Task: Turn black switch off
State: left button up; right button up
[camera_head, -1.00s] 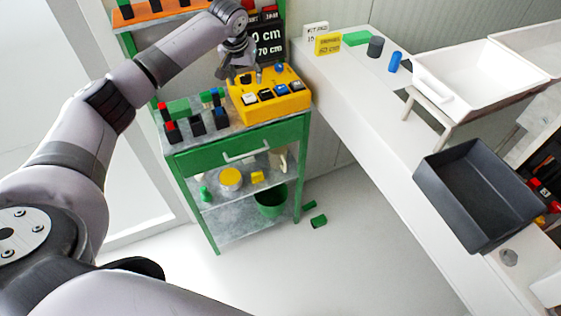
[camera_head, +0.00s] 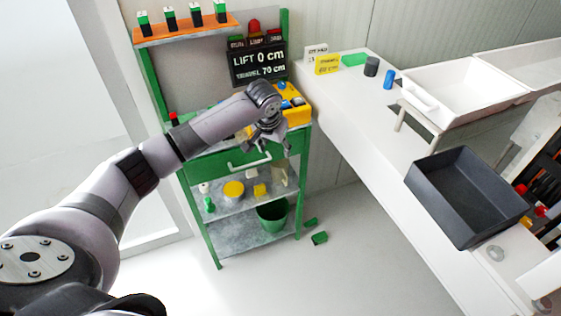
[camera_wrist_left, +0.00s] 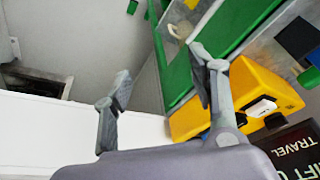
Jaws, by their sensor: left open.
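The yellow switch box (camera_head: 298,116) sits on top of the green cart, partly hidden behind my left gripper in the head view. In the left wrist view the yellow box (camera_wrist_left: 252,82) shows a white rocker switch (camera_wrist_left: 262,107) and a black switch (camera_wrist_left: 276,121) near its edge. I cannot tell the black switch's position. My left gripper (camera_head: 266,146) hangs open and empty in front of the cart's top edge, by the drawer. In the left wrist view its fingers (camera_wrist_left: 160,66) are spread, one of them overlapping the yellow box. My right gripper is not in view.
The green cart's drawer handle (camera_head: 243,164) lies just below my left gripper. A black display sign (camera_head: 259,65) stands behind the box. A white table (camera_head: 352,125) runs along the right, with a dark grey bin (camera_head: 468,196).

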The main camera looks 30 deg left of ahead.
pick_arm(q)
jog(key=shift+s+d+f+m, duration=0.2)
jog(key=shift+s+d+f, duration=0.3)
jog(key=shift+d, duration=0.15)
jog(key=shift+s+d+f+m, duration=0.2)
jog(key=shift+s+d+f, duration=0.25)
jog(key=shift+d, duration=0.2)
